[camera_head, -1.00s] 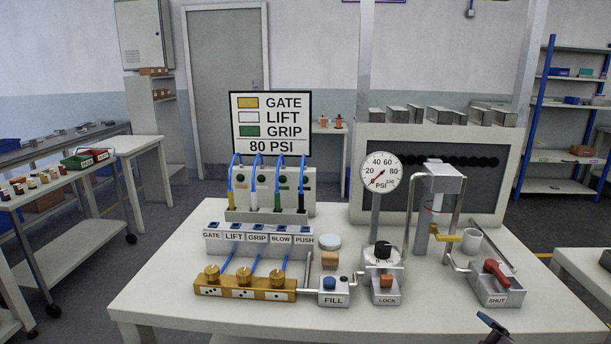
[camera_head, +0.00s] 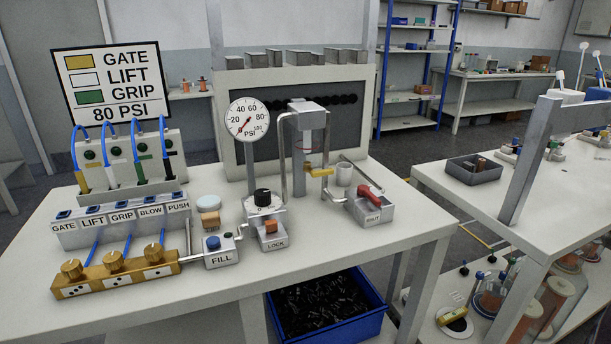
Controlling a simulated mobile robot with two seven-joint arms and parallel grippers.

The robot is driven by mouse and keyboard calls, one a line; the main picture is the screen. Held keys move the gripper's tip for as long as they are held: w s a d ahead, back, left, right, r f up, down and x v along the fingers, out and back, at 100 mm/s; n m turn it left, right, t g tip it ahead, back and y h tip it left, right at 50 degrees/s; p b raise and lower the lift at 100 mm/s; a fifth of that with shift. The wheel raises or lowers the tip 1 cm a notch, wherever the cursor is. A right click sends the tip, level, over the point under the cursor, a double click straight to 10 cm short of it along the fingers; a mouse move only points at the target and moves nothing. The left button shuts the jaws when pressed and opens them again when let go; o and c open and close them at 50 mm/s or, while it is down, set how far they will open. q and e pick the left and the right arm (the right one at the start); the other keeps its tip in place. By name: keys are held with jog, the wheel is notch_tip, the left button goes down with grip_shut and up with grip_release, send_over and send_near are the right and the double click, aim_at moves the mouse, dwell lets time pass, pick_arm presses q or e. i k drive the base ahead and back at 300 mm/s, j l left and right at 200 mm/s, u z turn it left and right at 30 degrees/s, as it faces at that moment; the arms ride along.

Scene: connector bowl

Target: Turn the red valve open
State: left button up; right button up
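The red valve (camera_head: 369,191) is a red lever handle on a grey block (camera_head: 374,210) labelled SHUT, at the right part of the white table (camera_head: 318,250). A bent metal pipe joins the block to the fixture on its left. The pressure gauge (camera_head: 248,119) stands left of it on a post; its needle points to the low end of the scale. Neither gripper shows in the head view now, so nothing is seen touching the valve.
A LOCK box with a black knob (camera_head: 262,197), a FILL box (camera_head: 221,252) and a brass block (camera_head: 114,275) share the table. A blue bin (camera_head: 335,322) sits below. A second table (camera_head: 476,201) stands right, with floor between.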

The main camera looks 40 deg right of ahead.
aim_at(363, 190)
jog(key=z, duration=1.55)
